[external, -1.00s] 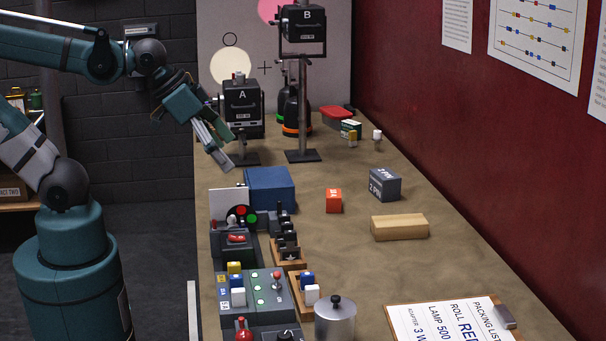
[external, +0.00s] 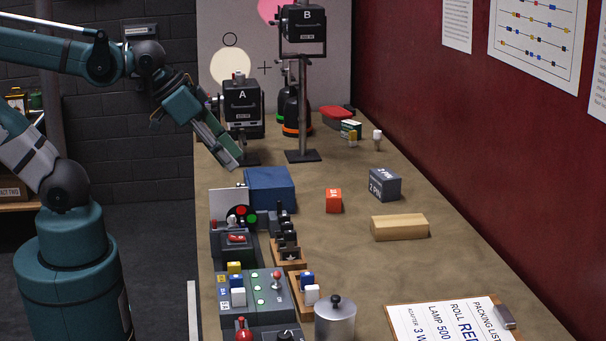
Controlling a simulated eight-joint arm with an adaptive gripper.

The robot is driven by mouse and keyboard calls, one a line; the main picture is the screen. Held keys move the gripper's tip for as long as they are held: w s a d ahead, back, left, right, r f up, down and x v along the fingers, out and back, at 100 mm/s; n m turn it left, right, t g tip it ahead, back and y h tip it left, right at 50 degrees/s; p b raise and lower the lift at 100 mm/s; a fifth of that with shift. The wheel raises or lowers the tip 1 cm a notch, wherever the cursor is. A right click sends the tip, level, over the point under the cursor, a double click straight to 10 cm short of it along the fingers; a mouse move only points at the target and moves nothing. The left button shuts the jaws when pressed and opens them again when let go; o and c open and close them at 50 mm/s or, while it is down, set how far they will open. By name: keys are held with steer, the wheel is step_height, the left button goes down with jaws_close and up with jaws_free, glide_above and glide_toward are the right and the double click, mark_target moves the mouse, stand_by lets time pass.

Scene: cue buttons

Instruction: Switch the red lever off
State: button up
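Several red controls stand at the left side of the bench. A small lever with a red ball top (external: 276,276) rises from the grey button panel (external: 262,313). A red rocker-like switch (external: 236,238) sits on a dark box behind it. A larger red knob (external: 243,330) shows at the bottom edge, partly cut off. The lever's on or off marking is too small to read. My gripper (external: 233,164) points down over the far left of the bench, near lamp A's foot and well behind these controls. It holds nothing visible; its fingers overlap, so their gap is hidden.
Lamp A (external: 242,105) and the tall lamp B (external: 303,25) stand close by my gripper. A metal pot (external: 335,320) stands right of the panel. The bench's middle is mostly clear.

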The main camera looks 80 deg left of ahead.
steer(key=shift+w+d+r, duration=0.1)
steer(key=shift+w+d, duration=0.25)
steer(key=c, duration=0.7)
steer(key=shift+w+d+r+m+p, duration=0.1)
steer(key=shift+w+d+m+p, duration=0.25)
steer(key=shift+w+d+m, duration=0.15)
jaws_close()
steer(key=w+d+f+m+g+p, duration=0.1)
steer(key=w+d+m+g+p, duration=0.1)
steer(key=w+d, duration=0.35)
steer(key=w+d+f+m+g+p, duration=0.1)
steer(key=w+d+m+p, duration=0.1)
steer(key=d, duration=0.6)
steer(key=d+f+m+y+p, duration=0.1)
steer(key=d+f+m+p, duration=0.1)
steer(key=d, duration=0.6)
steer(key=w+d+f+m+g+y+p, duration=0.1)
steer(key=d+f+m+p, duration=0.1)
steer(key=d+f, duration=0.3)
steer(key=shift+w+d+f, duration=0.15)
steer(key=shift+d, duration=1.45)
